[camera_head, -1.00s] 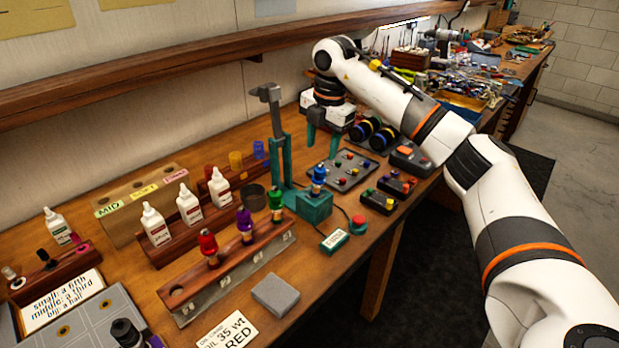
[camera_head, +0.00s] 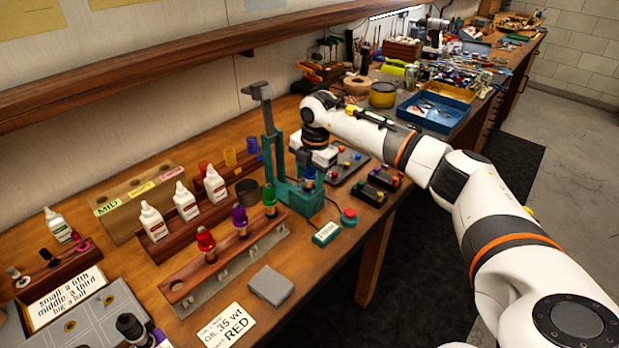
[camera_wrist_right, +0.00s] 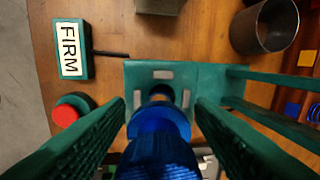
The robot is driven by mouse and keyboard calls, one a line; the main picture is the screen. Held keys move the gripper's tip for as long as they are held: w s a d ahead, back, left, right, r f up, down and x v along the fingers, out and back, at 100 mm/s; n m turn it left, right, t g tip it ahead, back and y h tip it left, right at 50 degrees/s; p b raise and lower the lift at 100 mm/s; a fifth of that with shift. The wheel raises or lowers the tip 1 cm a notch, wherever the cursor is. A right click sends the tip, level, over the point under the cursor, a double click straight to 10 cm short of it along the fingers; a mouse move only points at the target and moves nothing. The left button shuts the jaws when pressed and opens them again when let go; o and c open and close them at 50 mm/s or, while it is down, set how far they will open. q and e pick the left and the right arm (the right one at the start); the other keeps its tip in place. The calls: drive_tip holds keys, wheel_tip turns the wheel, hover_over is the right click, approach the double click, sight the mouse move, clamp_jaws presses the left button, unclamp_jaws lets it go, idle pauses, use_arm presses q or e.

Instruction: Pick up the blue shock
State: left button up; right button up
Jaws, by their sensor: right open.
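The blue shock (camera_head: 310,175) stands upright in the teal base of a press-like stand (camera_head: 298,203), partly hidden by my right gripper in the head view. In the right wrist view the blue shock (camera_wrist_right: 158,140) lies between the two teal fingers of my right gripper (camera_wrist_right: 160,108). Those fingers are open, with one on each side of it and a visible gap at the tips. In the head view my right gripper (camera_head: 306,161) points down at the stand. My left gripper is not in view.
The stand's tall post (camera_head: 269,145) rises close to my gripper. A wooden rack (camera_head: 222,262) holds red, purple and green shocks. A FIRM sign (camera_head: 327,233) and a red button (camera_head: 348,216) sit in front of the stand. A dark cup (camera_head: 247,190) stands to its left.

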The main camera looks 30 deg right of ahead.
drive_tip(key=c, duration=0.3)
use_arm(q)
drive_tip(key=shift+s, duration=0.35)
use_arm(e)
drive_tip(key=c, duration=0.7)
